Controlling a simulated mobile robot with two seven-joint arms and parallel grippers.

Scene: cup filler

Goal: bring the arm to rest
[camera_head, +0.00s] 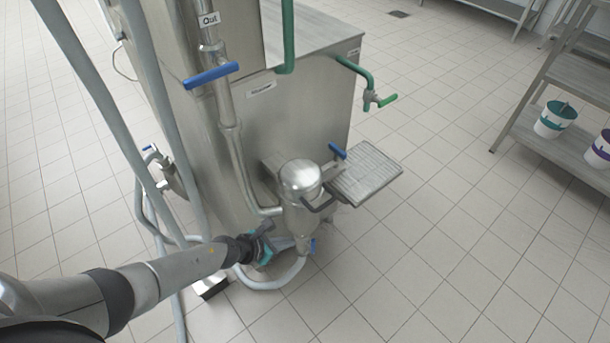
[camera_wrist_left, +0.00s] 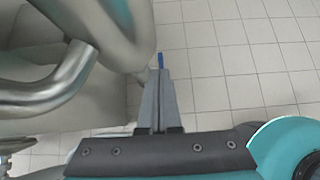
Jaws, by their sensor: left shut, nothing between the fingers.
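My left arm (camera_head: 170,279) reaches in from the lower left in the head view. Its gripper (camera_head: 300,243) is low beside the steel canister (camera_head: 300,190) at the front of the machine. In the left wrist view the gripper's two grey fingers (camera_wrist_left: 159,75) lie side by side, shut, with nothing visible between them. A small blue piece (camera_wrist_left: 160,59) shows just past the fingertips; I cannot tell whether they touch it. The right gripper does not show.
The steel machine (camera_head: 235,130) carries pipes, a blue-handled valve (camera_head: 211,75), a green tap (camera_head: 378,99) and a slatted tray (camera_head: 366,175). A pale hose (camera_head: 270,284) loops near my gripper. A shelf (camera_head: 560,140) with buckets stands at the right. The tiled floor between is clear.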

